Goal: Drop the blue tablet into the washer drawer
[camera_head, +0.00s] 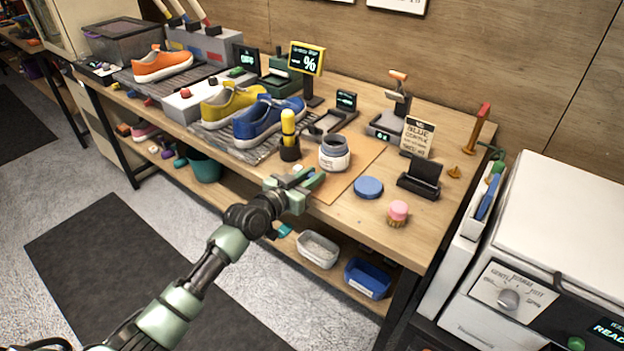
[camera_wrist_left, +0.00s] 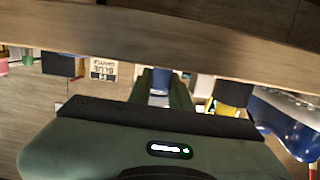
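My left gripper (camera_head: 298,183) is at the front edge of the workbench, in front of the jar and the yellow-handled tool. Its fingers look apart, and it also shows in the left wrist view (camera_wrist_left: 161,88). Between the fingers there I see a bluish and a white patch; I cannot tell whether these are a held tablet or the jar behind. No blue tablet is clearly visible. An open grey jar (camera_head: 334,155) with a white label stands on a brown mat. The white washer (camera_head: 560,225) is at the right, with a dial and a lit display. I cannot make out its drawer clearly.
On the workbench (camera_head: 345,230) are a blue round lid (camera_head: 368,187), a pink brush (camera_head: 398,212), a black stand (camera_head: 420,180), and a sign (camera_head: 417,137). Blue (camera_head: 268,121), yellow and orange sneakers stand to the left. Bins sit on the shelf below.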

